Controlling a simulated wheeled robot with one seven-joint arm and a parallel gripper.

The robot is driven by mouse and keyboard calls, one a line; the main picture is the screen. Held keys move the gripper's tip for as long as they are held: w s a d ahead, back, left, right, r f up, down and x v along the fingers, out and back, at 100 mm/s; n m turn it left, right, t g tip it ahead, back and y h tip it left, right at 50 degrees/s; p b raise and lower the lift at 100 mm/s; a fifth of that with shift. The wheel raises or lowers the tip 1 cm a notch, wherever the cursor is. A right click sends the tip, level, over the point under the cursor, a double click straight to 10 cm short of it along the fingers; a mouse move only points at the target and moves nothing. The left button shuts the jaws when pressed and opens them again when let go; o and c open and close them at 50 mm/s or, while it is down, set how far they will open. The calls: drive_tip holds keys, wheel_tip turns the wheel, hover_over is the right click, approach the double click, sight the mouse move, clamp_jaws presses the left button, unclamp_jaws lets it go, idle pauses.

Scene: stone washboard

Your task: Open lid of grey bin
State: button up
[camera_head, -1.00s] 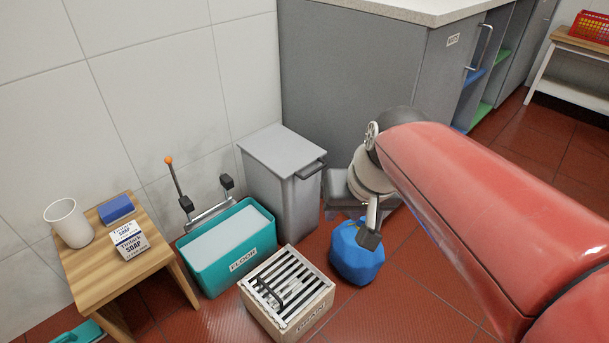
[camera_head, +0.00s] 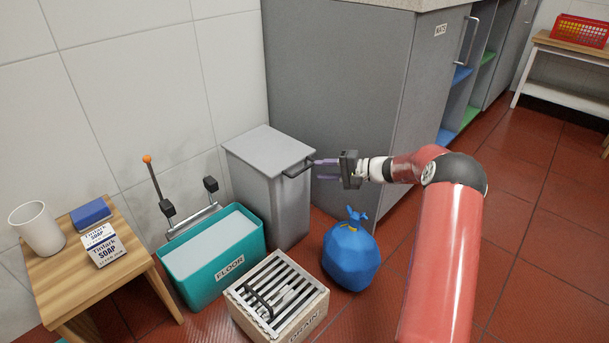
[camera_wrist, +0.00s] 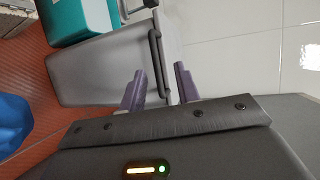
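The grey bin (camera_head: 275,195) stands against the tiled wall beside the grey cabinet. Its flat grey lid (camera_head: 268,148) is closed, with a dark bar handle (camera_head: 298,168) on its right side. My gripper (camera_head: 314,170) reaches in from the right at handle height, its purple fingers pointing at the handle. In the wrist view, the two fingers of my gripper (camera_wrist: 158,82) are apart with a gap between them.
A teal FLOOR bucket (camera_head: 215,255) stands left of the bin. A slatted DRAIN crate (camera_head: 277,297) and a blue tied bag (camera_head: 351,257) sit in front. The grey cabinet (camera_head: 340,90) rises close behind my gripper. Open red floor lies to the right.

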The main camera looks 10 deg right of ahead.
sight(305, 168)
drive_tip(key=shift+m+t, duration=0.3)
drive_tip(key=shift+t, duration=0.1)
drive_tip(key=x, duration=0.5)
drive_tip(key=w+d+f+x, duration=0.1)
drive_tip(key=x, duration=0.1)
drive_tip(key=shift+w+a+f, duration=0.1)
drive_tip(key=shift+a+f, duration=0.05)
drive_tip(key=shift+a, duration=0.1)
clamp_jaws()
